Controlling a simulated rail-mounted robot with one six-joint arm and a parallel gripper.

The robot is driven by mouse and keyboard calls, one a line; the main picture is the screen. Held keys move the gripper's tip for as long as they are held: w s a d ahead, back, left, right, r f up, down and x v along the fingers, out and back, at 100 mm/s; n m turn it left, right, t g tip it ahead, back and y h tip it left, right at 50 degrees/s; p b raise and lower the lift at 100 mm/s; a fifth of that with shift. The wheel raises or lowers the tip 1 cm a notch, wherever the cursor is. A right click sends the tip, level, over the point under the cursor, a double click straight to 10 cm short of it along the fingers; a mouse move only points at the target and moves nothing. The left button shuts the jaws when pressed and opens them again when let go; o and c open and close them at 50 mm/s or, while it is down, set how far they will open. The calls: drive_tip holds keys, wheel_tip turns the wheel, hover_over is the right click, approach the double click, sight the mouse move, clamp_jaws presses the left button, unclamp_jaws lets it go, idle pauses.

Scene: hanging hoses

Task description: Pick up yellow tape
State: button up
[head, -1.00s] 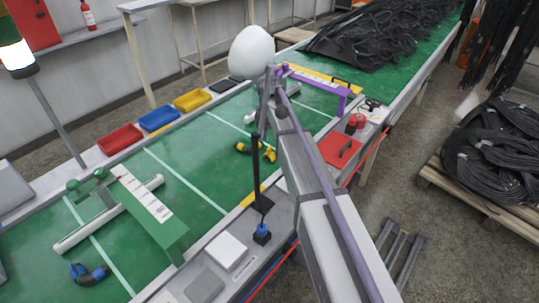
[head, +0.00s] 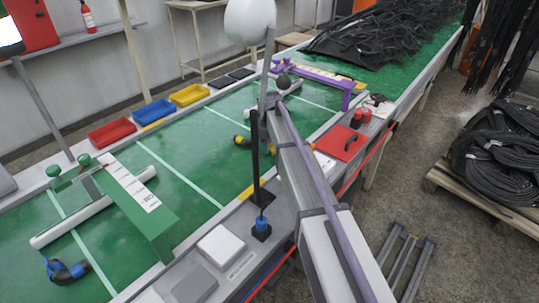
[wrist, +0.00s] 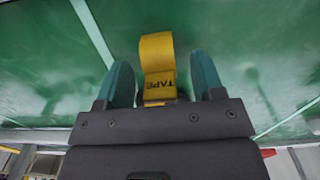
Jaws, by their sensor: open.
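The yellow tape (wrist: 156,58) shows in the wrist view as a yellow band with the dark word TAPE on it. My gripper (wrist: 164,68) has its two teal fingers apart, one on each side of the tape. The tape lies in the gap, nearer the left finger, and a narrow gap shows on both sides. The tape's lower end is hidden behind the dark gripper body. In the head view I cannot make out the gripper's fingers or the tape for sure; my arm covers part of the table.
The green table (head: 180,178) carries a green fixture (head: 150,222) at left and a purple fixture (head: 330,82) farther back. A yellow-and-black piece (head: 243,140) lies mid-table. Red (head: 112,131), blue (head: 153,111) and yellow (head: 190,95) bins line the far edge. A black post (head: 257,165) stands near my arm.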

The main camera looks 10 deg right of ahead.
drive_tip(key=c, duration=1)
wheel_tip(320, 180, up, 10)
drive_tip(key=p, duration=1)
drive_tip(key=shift+r+p, duration=0.2)
drive_tip(key=shift+p, duration=0.2)
drive_tip(key=shift+f, duration=0.15)
drive_tip(key=o, duration=0.3)
drive_tip(key=c, duration=0.3)
